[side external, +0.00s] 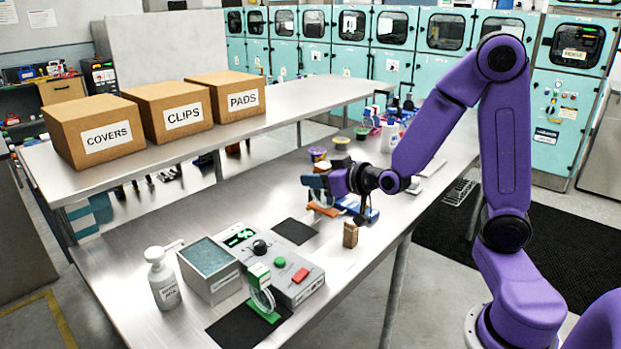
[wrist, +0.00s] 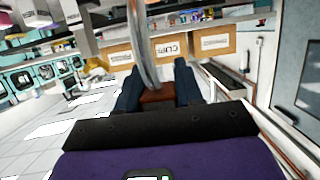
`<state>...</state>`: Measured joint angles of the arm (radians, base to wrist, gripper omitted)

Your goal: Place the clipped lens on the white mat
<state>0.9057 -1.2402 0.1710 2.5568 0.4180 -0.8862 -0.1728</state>
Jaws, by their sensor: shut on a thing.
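My gripper (side external: 316,182) is above the middle of the bench, left of the arm's wrist. In the wrist view my gripper (wrist: 158,88) has its dark fingers shut on the brown clip (wrist: 158,97) of the clipped lens. The lens (wrist: 136,35) stands out from the clip as a thin grey ring, seen nearly edge-on. A pale patch (side external: 338,260), likely the white mat, lies on the bench in front of the gripper, beside a small tan block (side external: 350,234). It barely stands out from the bench.
A control box (side external: 285,268) with buttons, a grey bath (side external: 210,268) and a pump bottle (side external: 162,278) stand at the front left. A green-clipped lens (side external: 262,292) stands on a black mat (side external: 232,332). Another black mat (side external: 296,231) is bare. Orange and blue items crowd below the gripper.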

